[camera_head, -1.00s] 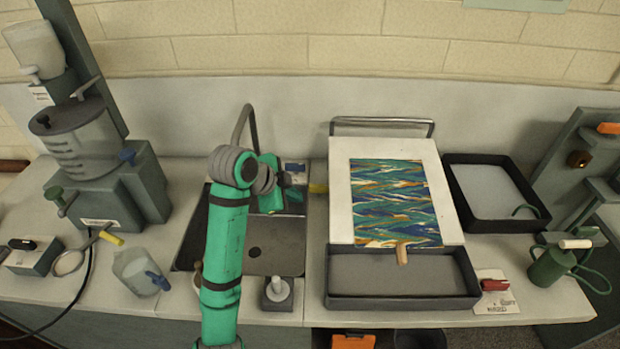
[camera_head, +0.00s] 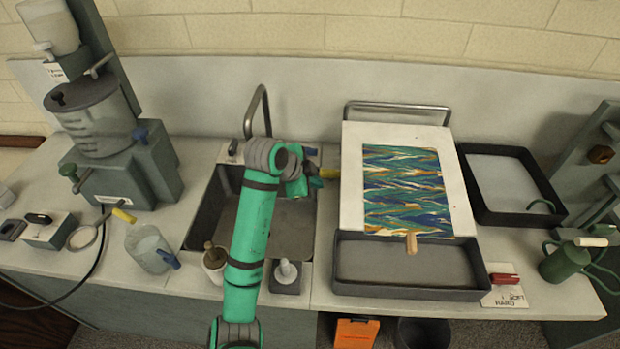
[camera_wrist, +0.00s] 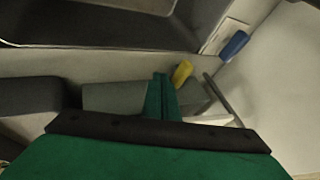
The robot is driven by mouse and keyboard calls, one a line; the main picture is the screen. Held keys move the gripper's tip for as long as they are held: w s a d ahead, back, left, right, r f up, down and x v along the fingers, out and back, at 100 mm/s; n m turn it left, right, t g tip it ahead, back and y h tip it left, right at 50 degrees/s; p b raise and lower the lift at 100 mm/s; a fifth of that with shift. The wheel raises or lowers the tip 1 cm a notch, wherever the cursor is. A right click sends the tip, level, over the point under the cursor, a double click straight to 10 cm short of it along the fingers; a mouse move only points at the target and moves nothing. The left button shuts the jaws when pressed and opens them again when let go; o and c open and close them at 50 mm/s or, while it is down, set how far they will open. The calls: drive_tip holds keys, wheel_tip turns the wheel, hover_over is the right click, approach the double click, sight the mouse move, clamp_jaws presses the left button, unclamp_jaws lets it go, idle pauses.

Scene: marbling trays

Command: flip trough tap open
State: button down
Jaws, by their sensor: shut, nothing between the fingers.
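A small yellow lever (camera_head: 330,173) sticks out between the sink and the board with the marbled sheet. It looks like the trough tap's handle, but the tap body is mostly hidden in the head view. In the wrist view the yellow lever (camera_wrist: 182,73) stands just beyond and right of my fingertips, by a grey block (camera_wrist: 112,97). My gripper (camera_wrist: 160,82) is shut and empty, its green fingers together. In the head view my gripper (camera_head: 314,183) is at the sink's right edge, close to the lever. I cannot tell whether they touch.
The sink (camera_head: 222,211) and its curved faucet (camera_head: 257,103) lie around my arm. A blue lever (camera_wrist: 234,44) on a pale plate is near the yellow one. A dark tray (camera_head: 410,293) stands in front of the marbled sheet (camera_head: 403,190). A second tray (camera_head: 553,208) is further right.

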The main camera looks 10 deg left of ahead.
sight(321, 175)
drive_tip(key=x, duration=0.3)
drive_tip(key=shift+w+d+f, duration=0.1)
drive_tip(key=shift+f, duration=0.1)
drive_tip(key=shift+w, duration=2.05)
drive_tip(key=shift+w, duration=0.1)
